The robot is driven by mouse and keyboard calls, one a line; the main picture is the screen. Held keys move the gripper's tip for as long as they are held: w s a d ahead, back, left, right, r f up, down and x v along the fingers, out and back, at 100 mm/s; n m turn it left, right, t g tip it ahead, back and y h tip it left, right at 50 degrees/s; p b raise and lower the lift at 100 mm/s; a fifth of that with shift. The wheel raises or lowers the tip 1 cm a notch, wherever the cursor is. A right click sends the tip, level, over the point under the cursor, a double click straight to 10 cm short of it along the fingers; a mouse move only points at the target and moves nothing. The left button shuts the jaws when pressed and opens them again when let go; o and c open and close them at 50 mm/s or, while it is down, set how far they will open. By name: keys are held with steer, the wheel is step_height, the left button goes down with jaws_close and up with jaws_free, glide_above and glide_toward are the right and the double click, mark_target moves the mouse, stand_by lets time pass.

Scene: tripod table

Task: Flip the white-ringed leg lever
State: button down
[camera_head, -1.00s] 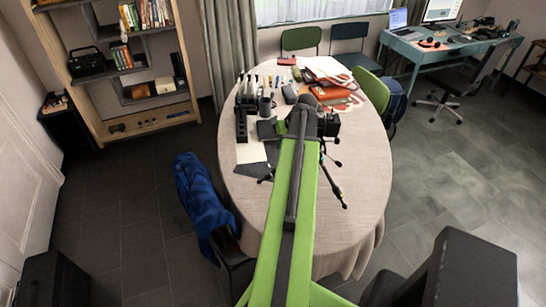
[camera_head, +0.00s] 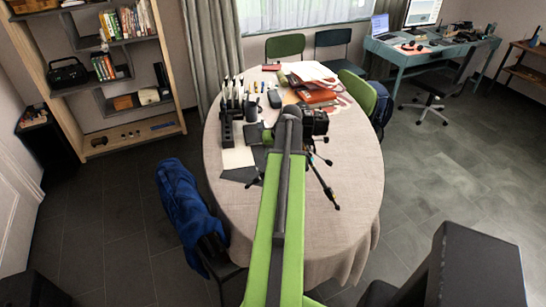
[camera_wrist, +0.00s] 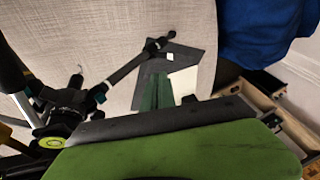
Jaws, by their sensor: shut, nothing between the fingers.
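A black tripod stands on the table, carrying a camera (camera_head: 315,121). One tripod leg (camera_head: 322,182) reaches toward the front of the table, right of my arm. In the wrist view the tripod hub (camera_wrist: 58,120) is at the left, and a leg (camera_wrist: 125,72) runs up and right to a dark foot. My gripper (camera_wrist: 163,92) shows as narrow dark green fingers, shut and empty, over the dark sheet and to the right of the hub.
The oval table (camera_head: 345,215) has a dark sheet (camera_head: 240,175), a black holder with pens and orange folders (camera_head: 318,96) around the tripod. A chair with a blue jacket (camera_head: 185,205) stands at the table's left.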

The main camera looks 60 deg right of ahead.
mark_target(259, 170)
steer(key=f+b, duration=0.1)
steer(key=w+f+b, duration=0.1)
steer(key=f, duration=0.1)
steer(key=w+a+f+b, duration=0.1)
steer(key=shift+w+a+f, duration=0.1)
steer(key=shift+w+f, duration=0.1)
steer(key=shift+f, duration=0.15)
steer(key=shift+w+a+f, duration=0.1)
steer(key=shift+w+a, duration=0.1)
steer(key=shift+w, duration=0.05)
steer(key=shift+d, duration=0.2)
steer(key=shift+a, duration=0.15)
steer(key=shift+a, duration=0.15)
